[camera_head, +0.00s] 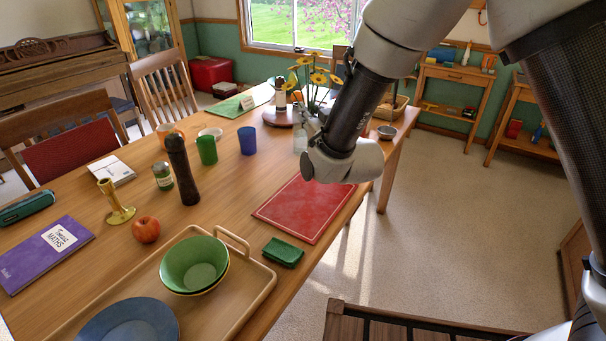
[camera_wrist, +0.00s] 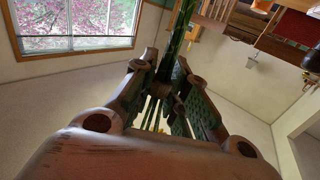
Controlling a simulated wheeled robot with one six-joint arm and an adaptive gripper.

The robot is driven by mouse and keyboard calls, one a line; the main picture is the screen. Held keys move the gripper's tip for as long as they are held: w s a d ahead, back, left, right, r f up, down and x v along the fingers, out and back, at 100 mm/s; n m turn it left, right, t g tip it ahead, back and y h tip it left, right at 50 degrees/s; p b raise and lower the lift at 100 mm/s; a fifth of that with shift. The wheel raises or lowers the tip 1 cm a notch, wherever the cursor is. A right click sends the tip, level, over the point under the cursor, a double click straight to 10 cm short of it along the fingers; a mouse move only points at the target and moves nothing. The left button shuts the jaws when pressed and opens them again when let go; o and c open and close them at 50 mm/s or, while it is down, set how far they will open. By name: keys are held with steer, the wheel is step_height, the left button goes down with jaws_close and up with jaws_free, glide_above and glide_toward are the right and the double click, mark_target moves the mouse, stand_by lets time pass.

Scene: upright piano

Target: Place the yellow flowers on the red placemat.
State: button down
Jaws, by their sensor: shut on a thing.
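The yellow flowers (camera_head: 318,78) stand upright on green stems beyond my arm, with several yellow blooms on top. My gripper (camera_head: 309,126) is beside their lower part, just past the far end of the red placemat. In the wrist view the green stems (camera_wrist: 181,32) run between the fingers of my gripper (camera_wrist: 167,78), which is shut on them. The lower ends of the stems are hidden behind my gripper and arm in the head view. The red placemat (camera_head: 303,208) lies flat and bare at the table's right edge.
A pale bottle-like thing (camera_head: 299,136) stands near my gripper. A green cloth (camera_head: 283,252) and a tray (camera_head: 250,288) with a green bowl (camera_head: 194,264) lie nearer.

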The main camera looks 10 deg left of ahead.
step_height(320, 180, down, 7)
steer(key=shift+f, duration=0.15)
stand_by(0.4)
steer(key=shift+f, duration=0.2)
steer(key=c, duration=1.4)
jaws_free()
steer(key=shift+r, duration=0.1)
